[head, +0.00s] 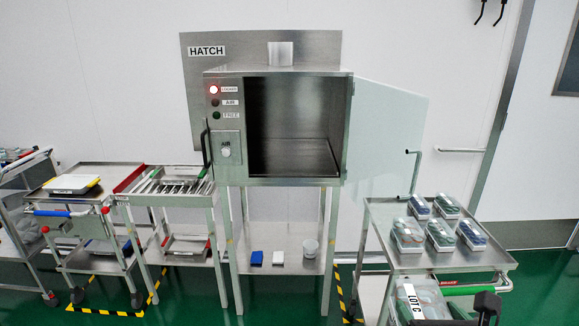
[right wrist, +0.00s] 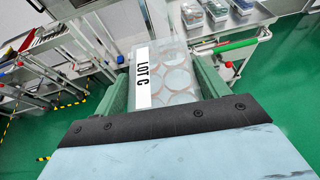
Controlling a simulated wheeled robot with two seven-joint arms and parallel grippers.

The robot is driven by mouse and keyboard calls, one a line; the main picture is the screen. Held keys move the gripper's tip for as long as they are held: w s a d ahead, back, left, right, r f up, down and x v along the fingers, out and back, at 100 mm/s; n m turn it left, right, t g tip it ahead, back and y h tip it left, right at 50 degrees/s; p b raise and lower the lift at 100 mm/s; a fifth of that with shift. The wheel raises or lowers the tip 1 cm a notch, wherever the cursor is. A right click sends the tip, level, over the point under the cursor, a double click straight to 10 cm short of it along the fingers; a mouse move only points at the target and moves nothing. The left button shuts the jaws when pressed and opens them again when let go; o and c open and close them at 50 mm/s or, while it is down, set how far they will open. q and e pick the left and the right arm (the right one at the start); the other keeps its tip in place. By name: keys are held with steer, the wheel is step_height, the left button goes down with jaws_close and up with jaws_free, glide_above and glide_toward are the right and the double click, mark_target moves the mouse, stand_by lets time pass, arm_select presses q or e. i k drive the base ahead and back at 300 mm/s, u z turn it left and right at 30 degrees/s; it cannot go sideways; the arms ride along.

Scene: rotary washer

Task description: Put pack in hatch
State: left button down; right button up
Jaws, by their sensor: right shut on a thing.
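The hatch (head: 290,180) is a steel cabinet on legs with its door (head: 385,135) swung open to the right. Its inside (head: 293,115) looks empty. My right gripper (head: 452,306) is at the lower right of the head view, in front of the right cart and below the hatch opening. It is shut on a clear pack (head: 428,298) labelled LOT C. In the right wrist view the pack (right wrist: 175,78) sits between the two green fingers, with round shapes inside. My left gripper is not in view.
A steel cart (head: 385,235) at right carries several other packs (head: 440,235). A rack of tools (head: 175,185) and another cart (head: 85,175) stand left of the hatch. The open door stands above the cart's left side.

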mark_target(283, 162)
steer(key=u, duration=0.55)
steer(key=i, duration=0.6)
steer(key=u, duration=0.3)
